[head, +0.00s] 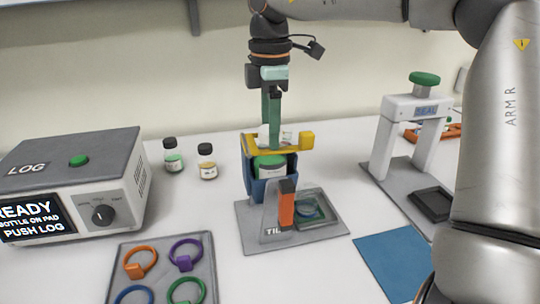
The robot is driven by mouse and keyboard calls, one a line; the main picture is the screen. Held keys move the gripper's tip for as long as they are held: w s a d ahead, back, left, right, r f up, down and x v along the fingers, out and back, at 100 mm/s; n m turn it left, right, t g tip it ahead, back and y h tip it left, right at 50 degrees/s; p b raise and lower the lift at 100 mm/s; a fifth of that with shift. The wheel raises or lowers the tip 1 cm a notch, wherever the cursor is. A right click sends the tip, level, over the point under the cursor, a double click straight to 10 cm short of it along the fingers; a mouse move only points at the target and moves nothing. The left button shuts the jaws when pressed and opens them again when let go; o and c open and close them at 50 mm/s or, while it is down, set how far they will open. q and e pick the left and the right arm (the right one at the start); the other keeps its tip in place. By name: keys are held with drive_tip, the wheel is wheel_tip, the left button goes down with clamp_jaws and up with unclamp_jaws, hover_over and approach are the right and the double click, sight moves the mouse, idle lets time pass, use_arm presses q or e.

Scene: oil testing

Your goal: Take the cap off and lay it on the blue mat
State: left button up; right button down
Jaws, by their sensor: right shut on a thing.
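My right gripper (272,130) comes down from above with green fingers and is shut on a small whitish piece, apparently the cap (264,137). It is just above a blue holder (256,189) with a yellow bar (307,141) across its top. A bottle (270,169) with a green and white front sits in the holder, partly hidden by the bar. I cannot tell whether the cap is clear of the bottle. The blue mat (396,264) lies bare at the lower right, partly cut off by my right arm. My left gripper is not in view.
The grey stand (332,232) carries an orange post and a small tray. The LOG box (70,165) and two small bottles (207,161) stand left. A ring tray (208,255) is in front. A white press (390,135) with a green knob stands right.

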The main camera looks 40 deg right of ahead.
drive_tip(key=shift+d+f, duration=0.2)
drive_tip(key=shift+f, duration=0.2)
drive_tip(key=shift+b, duration=0.4)
